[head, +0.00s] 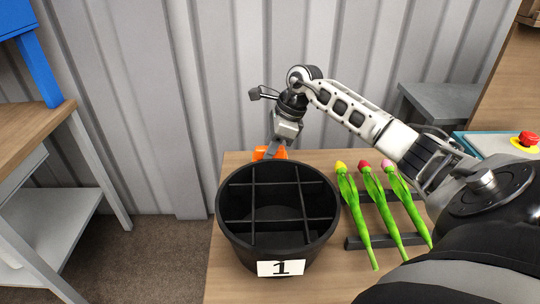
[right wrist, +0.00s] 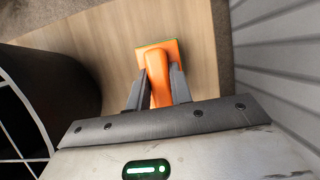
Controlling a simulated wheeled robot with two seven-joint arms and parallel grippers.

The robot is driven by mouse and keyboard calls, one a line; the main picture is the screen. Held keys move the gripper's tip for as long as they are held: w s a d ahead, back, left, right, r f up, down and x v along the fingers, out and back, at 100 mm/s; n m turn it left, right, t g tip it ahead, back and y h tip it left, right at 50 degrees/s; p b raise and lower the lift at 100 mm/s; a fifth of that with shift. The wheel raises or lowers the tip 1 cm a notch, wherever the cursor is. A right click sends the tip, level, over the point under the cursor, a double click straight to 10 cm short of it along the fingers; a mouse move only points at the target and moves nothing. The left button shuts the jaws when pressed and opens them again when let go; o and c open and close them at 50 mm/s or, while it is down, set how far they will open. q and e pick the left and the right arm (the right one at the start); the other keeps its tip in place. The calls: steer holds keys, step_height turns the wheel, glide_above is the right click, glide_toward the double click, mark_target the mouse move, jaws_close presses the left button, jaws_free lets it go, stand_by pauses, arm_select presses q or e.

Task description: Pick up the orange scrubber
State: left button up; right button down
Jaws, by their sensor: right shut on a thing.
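The orange scrubber (head: 260,153) shows just behind the black bucket in the head view, partly hidden by my right gripper and the bucket. My right gripper (head: 274,150) reaches down to it from above. In the right wrist view the scrubber (right wrist: 156,70) has an orange handle and a flat orange head with a thin green edge. The fingers of my right gripper (right wrist: 158,88) are shut on the handle, one on each side. I cannot tell whether the scrubber still touches the table. My left gripper is not in view.
The divided black bucket (head: 228,228) with label 1 stands on the wooden table (head: 325,285), close to the scrubber. Three tulips (head: 362,225) lie on a dark rack (head: 355,243) to its right. The corrugated wall (head: 150,100) is close behind. A red button (head: 528,138) is at far right.

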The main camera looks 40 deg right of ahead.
arm_select(q)
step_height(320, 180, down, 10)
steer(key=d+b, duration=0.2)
steer(key=b, duration=0.9)
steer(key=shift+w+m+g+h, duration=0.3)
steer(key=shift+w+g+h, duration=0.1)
arm_select(e)
steer(key=s+d+r, duration=0.2)
steer(key=s+r, duration=0.3)
steer(key=s, duration=0.1)
steer(key=s+d+r, duration=0.3)
steer(key=s+r, duration=0.2)
steer(key=s, duration=0.1)
steer(key=shift+s+d+r, duration=0.35)
steer(key=shift+s, duration=0.05)
steer(key=c, duration=2.1)
jaws_free()
steer(key=shift+c, duration=0.2)
